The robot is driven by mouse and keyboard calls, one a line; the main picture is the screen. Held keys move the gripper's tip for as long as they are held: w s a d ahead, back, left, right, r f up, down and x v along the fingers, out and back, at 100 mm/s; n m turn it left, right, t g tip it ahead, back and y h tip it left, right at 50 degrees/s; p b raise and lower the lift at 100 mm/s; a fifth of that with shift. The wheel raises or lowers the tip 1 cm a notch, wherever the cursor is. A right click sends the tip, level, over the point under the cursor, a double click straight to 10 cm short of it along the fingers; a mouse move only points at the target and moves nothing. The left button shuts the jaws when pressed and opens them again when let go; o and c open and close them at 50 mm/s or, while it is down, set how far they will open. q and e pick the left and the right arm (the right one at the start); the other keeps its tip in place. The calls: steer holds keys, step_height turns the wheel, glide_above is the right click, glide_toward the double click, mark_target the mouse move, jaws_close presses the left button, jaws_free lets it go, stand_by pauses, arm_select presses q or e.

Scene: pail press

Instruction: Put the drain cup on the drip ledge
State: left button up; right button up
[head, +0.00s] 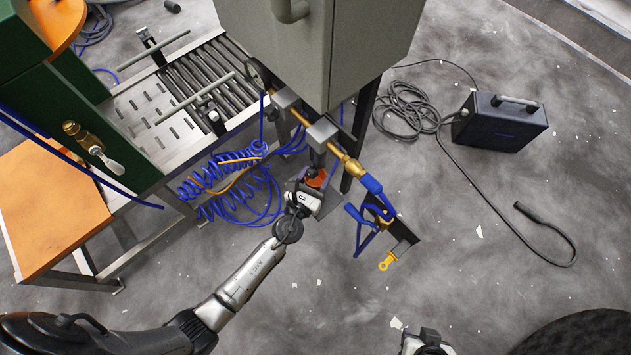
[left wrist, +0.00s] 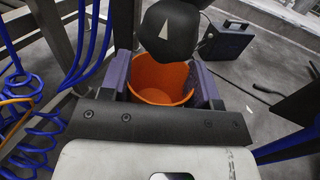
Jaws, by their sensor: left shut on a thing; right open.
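The orange drain cup (head: 317,178) is between the fingers of my left gripper (head: 311,186), under the brass pipe and valve. In the left wrist view the cup (left wrist: 160,82) is open at the top, with a finger pad on each side. A dark rounded part (left wrist: 168,30) hides some of its far rim. My right gripper (head: 426,345) is open at the bottom edge, partly cut off.
The brass pipe (head: 350,165) with a blue-handled valve runs just right of the cup. A grey cabinet (head: 330,45) stands above. Coiled blue hoses (head: 225,180) hang at left. A bracket with a yellow tag (head: 387,261) is at right.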

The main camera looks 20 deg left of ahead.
mark_target(316, 183)
arm_select(q)
steer(key=f+b, duration=0.3)
steer(key=shift+w+f, duration=0.2)
steer(key=shift+f, duration=0.05)
steer(key=shift+s, duration=0.1)
steer(key=shift+f+b, duration=0.25)
steer(key=shift+b, duration=0.05)
steer(key=o, duration=0.9)
steer(key=shift+r, duration=0.2)
